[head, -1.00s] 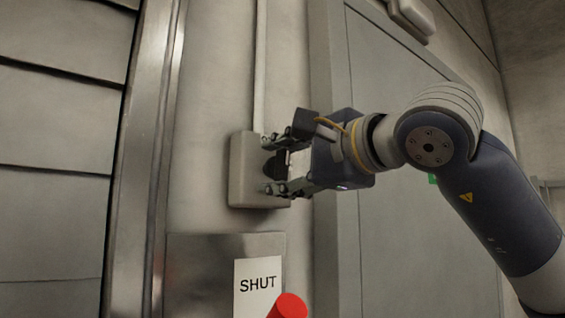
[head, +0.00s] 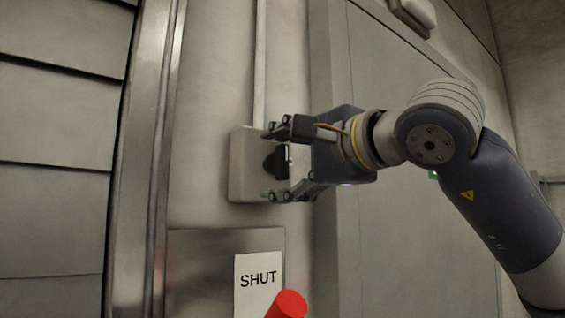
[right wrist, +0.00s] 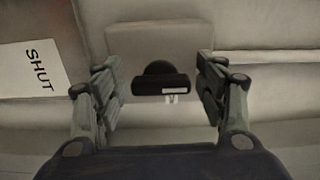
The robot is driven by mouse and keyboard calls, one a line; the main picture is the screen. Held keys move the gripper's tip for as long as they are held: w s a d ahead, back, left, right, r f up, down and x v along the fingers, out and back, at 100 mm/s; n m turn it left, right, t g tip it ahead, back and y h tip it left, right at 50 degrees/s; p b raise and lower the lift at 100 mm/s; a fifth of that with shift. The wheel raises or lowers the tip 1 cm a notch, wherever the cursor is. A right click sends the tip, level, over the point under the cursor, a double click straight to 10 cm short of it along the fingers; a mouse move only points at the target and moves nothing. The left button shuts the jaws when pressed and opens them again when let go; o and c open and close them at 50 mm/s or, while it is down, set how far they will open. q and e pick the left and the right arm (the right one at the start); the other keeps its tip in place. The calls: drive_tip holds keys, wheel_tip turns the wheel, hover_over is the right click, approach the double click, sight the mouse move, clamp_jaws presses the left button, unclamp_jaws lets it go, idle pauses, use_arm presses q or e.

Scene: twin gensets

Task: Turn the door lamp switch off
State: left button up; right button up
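The door lamp switch is a pale grey box (head: 243,175) on the wall with a black rotary knob (head: 277,163) on its front. In the right wrist view the knob (right wrist: 160,80) shows as a dark bar on a round base, with a small white label beside it. My right gripper (head: 268,165) is open, with its fingers above and below the knob in the head view. In the right wrist view the right gripper (right wrist: 160,88) has a finger on each side of the knob, with gaps on both sides. My left gripper is out of view.
A conduit (head: 260,70) runs up from the box. A metal panel (head: 205,270) with a SHUT sign (head: 257,283) and a red cylindrical part (head: 290,303) is below. A grey door (head: 400,110) stands to the right, behind my arm.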

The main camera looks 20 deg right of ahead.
drive_tip(key=shift+s+d, duration=0.15)
drive_tip(key=v, duration=1.1)
drive_tip(key=shift+s, duration=0.4)
